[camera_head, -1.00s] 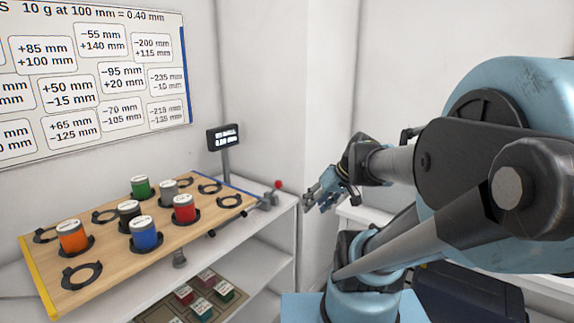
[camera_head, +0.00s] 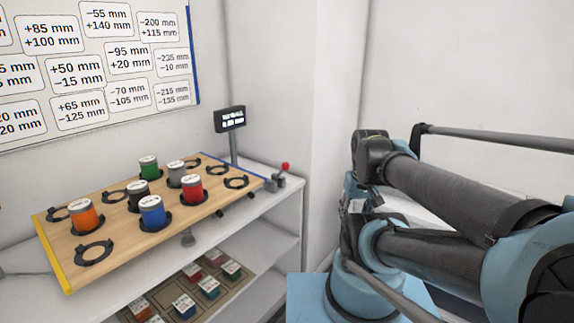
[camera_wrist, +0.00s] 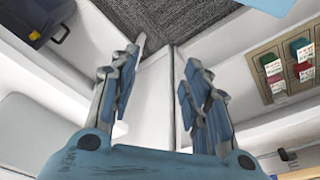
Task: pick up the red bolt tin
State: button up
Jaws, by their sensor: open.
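The red tin (camera_head: 191,190) with a white lid stands upright in a dark ring holder on the tilted wooden board (camera_head: 95,272), in the head view. It is right of the blue tin (camera_head: 152,212) and in front of the grey tin (camera_head: 176,173). My gripper (camera_wrist: 161,62) is open and empty in the wrist view, with floor and white shelving beyond its fingers. The board's red tin is not clearly seen in the wrist view. In the head view my arm is right of the shelf, well apart from the tin, and the fingers cannot be made out.
Green (camera_head: 149,167), black (camera_head: 138,195) and orange (camera_head: 83,215) tins also stand on the board, among empty rings. A display post (camera_head: 233,150) and red-knobbed lever (camera_head: 280,174) stand right of it. Small coloured boxes lie in a lower-shelf tray (camera_head: 215,298).

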aim_at(191, 184)
jog(key=u, duration=1.85)
jog(key=k, duration=0.5)
jog(key=z, duration=0.1)
